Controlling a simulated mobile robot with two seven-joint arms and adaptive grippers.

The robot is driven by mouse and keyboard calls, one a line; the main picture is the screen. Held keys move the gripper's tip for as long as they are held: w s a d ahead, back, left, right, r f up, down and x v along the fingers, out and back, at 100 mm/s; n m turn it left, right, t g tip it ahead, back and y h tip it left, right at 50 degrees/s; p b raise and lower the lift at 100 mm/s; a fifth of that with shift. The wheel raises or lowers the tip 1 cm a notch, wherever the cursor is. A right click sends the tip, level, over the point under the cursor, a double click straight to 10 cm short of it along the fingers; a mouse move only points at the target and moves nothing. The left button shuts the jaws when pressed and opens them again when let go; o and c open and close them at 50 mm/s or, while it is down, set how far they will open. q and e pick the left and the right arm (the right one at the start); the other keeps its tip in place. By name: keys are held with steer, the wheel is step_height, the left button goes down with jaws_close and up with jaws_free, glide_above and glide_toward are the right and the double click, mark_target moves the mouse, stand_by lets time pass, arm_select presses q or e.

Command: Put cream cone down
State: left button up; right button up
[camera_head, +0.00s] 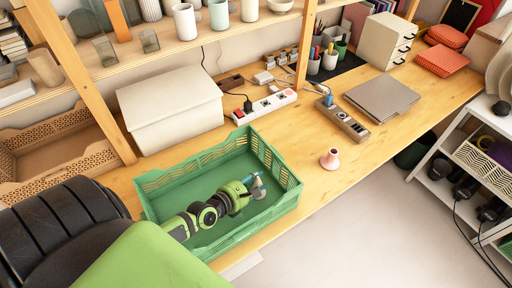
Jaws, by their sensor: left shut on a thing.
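My left gripper (253,184) is over the right part of the green crate (292,187), low down and within its walls. It is shut on a small pale thing, which I take as the cream cone (258,188). The fingers hide most of the cone, and I cannot tell whether it touches the crate floor. A small pink cone-shaped piece (330,159) stands upright on the wooden table (300,150), right of the crate and apart from the gripper. My right gripper is not in view.
A white box (170,108) stands behind the crate, with a power strip (264,104) to its right. A second strip (342,122) and a grey laptop-like slab (382,98) lie farther right. A shelf with cups (185,22) runs above. Bare table surrounds the pink piece.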

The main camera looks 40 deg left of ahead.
arm_select(q)
steer(key=shift+f, duration=0.1)
steer(key=o, duration=1.2)
steer(key=shift+c, duration=0.2)
steer(key=shift+r, duration=0.3)
steer(key=v, duration=0.5)
steer(key=b+v, duration=0.1)
steer(key=v, duration=0.4)
steer(key=shift+s+f, duration=0.2)
steer(key=shift+v, duration=0.85)
steer(key=shift+r, duration=0.1)
